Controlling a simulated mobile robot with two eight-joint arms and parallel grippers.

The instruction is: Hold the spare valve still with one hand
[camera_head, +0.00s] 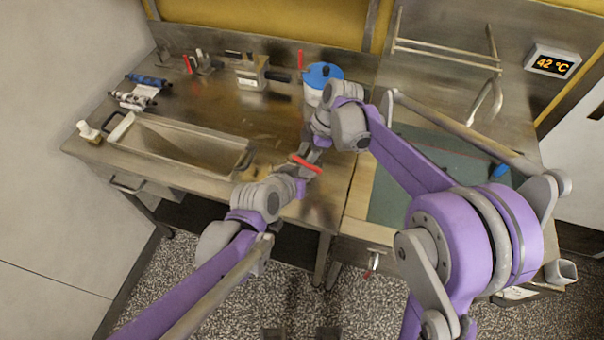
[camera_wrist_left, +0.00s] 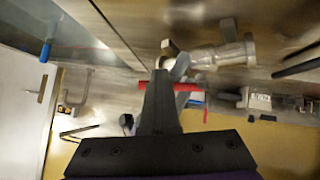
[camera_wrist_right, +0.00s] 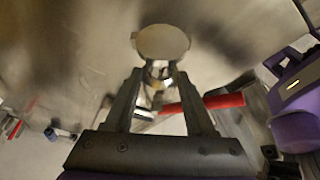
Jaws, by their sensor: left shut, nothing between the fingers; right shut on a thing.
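The spare valve has a red handle (camera_head: 305,164), held low over the front of the steel bench. My right gripper (camera_head: 314,148) is shut on the valve. In the right wrist view the shiny valve body (camera_wrist_right: 158,72) sits between the fingertips, with a round pale disc beyond it and the red handle (camera_wrist_right: 215,101) pointing right. My left gripper (camera_head: 300,186) is shut and empty, close to the valve. In the left wrist view its closed fingers (camera_wrist_left: 160,78) overlap the red handle (camera_wrist_left: 187,87). I cannot tell whether they touch it.
A steel basin (camera_head: 180,143) is on the left of the bench. A blue-lidded white tub (camera_head: 321,82) and a metal block (camera_head: 251,72) stand behind the valve. A green mat (camera_head: 395,197) lies right, partly hidden by my right arm. Bare steel lies between basin and block.

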